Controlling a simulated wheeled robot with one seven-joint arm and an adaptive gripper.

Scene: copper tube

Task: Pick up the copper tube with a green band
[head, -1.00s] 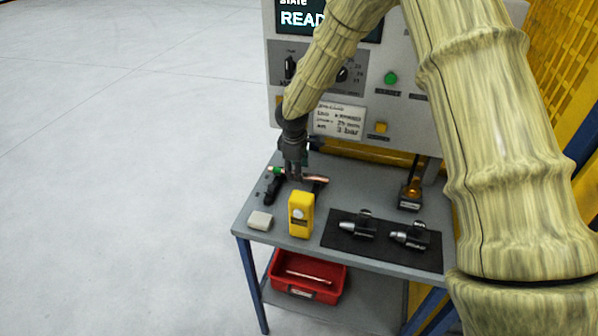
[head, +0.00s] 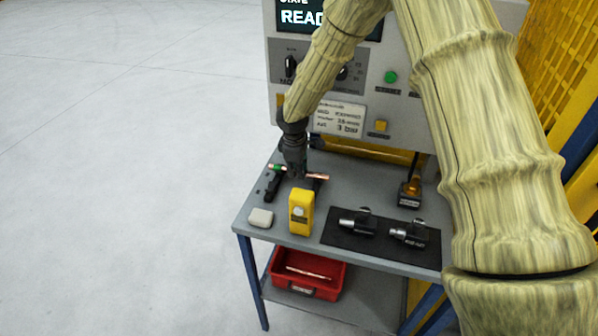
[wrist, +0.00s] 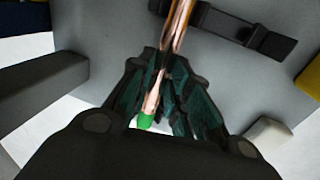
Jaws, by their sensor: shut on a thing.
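The copper tube with a green band (head: 318,177) is at the back left of the grey workbench in the head view. My gripper (head: 298,175) is shut around it, pointing down. In the wrist view the tube (wrist: 180,28) runs between the fingers of my gripper (wrist: 163,85), and its green end (wrist: 145,122) sticks out on the near side. The fingers hide its middle. I cannot tell whether the tube is clear of its dark rest or the bench.
The workbench (head: 375,190) carries a yellow device (head: 301,212), a white block (head: 261,218), a black tool (head: 273,185) and a dark mat with two black fittings (head: 408,234). A red bin (head: 330,292) holding a copper tube stands on the shelf below. A control panel (head: 345,85) rises behind.

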